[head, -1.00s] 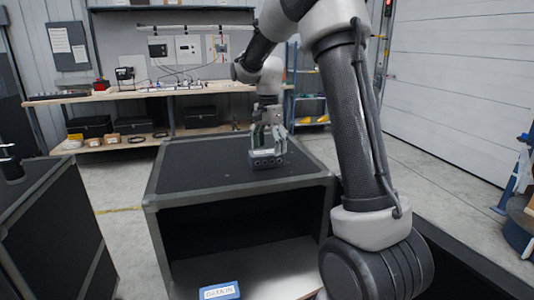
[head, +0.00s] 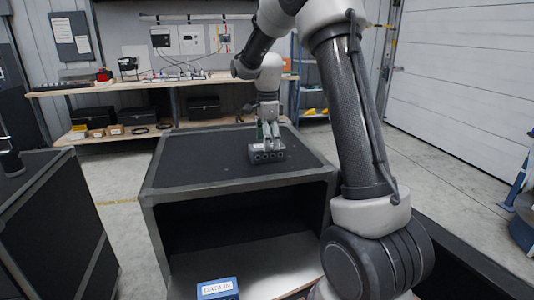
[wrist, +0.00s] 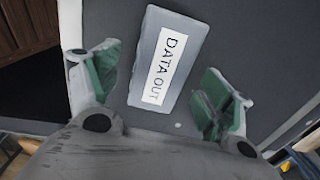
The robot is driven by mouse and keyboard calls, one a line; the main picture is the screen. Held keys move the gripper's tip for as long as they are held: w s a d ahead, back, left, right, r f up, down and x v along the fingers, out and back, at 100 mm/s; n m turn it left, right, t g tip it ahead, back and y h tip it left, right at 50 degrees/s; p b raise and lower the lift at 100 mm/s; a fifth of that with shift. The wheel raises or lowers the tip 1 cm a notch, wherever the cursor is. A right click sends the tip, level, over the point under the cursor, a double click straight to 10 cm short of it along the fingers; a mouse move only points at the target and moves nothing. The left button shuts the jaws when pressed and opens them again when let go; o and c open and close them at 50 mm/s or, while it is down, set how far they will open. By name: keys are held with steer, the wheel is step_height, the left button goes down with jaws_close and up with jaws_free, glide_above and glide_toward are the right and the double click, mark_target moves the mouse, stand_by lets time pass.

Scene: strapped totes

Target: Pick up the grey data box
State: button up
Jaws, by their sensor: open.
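The grey data box (head: 267,154) sits on the black top of a case in the head view, with several dark round holes on its front face. The green-padded fingers of my gripper (wrist: 158,92) are spread open in the wrist view, one on each side of the box's near part. Gaps show between the fingers and the box, and nothing is held.
The black case (head: 232,180) has grey edges and an open front. A blue labelled box (head: 217,289) lies at its lower front. Another dark case (head: 55,225) stands at the left. A workbench (head: 150,84) runs along the back wall.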

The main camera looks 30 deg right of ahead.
step_height(320, 180, down, 4)
steer(key=shift+w+r, duration=0.1)
steer(key=shift+r, duration=0.1)
steer(key=shift+c, duration=0.2)
steer(key=c, duration=1.5)
